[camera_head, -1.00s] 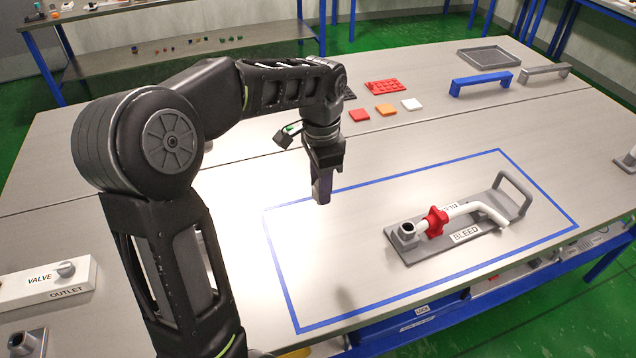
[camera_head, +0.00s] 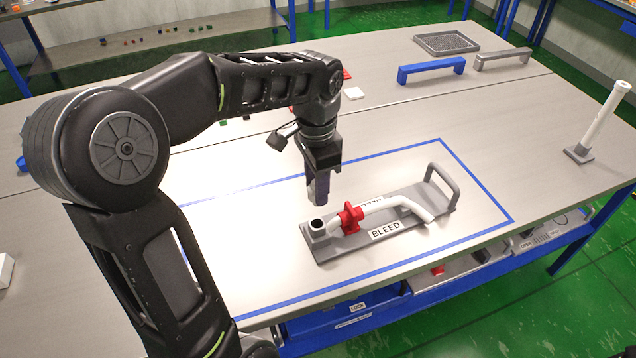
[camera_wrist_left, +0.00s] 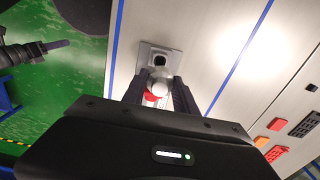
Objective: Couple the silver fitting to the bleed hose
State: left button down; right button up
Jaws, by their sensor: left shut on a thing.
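The bleed hose (camera_head: 380,204) is a white bent tube with a red collar (camera_head: 350,217). It lies on a grey plate (camera_head: 330,246) labelled BLEED, beside an upright round socket (camera_head: 318,225) at the plate's left end. My left gripper (camera_head: 318,192) points down just above and behind that end. In the left wrist view, its fingers (camera_wrist_left: 158,92) are shut on a small pale rounded piece, seemingly the silver fitting (camera_wrist_left: 160,88). The fingers hide it in the head view. What looks like my right gripper (camera_wrist_left: 50,46) shows small at the left of the wrist view, its jaws unclear.
A loop handle (camera_head: 446,180) rises at the plate's right end. A white tube (camera_head: 606,112) stands on a grey base at right. Blue (camera_head: 432,70) and grey (camera_head: 503,58) handles and a dark tray (camera_head: 446,43) are farther back. Blue tape surrounds the plate; table right of it is clear.

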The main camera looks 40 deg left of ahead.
pick_arm(q)
jog(key=shift+w+d, duration=0.1)
jog(key=shift+f+b, duration=2.1)
jog(key=shift+f, duration=0.8)
jog(key=shift+f+b, duration=0.95)
jog(key=shift+f, duration=0.75)
jog(key=c, duration=0.9)
grip_release()
jog(key=shift+r, duration=3.95)
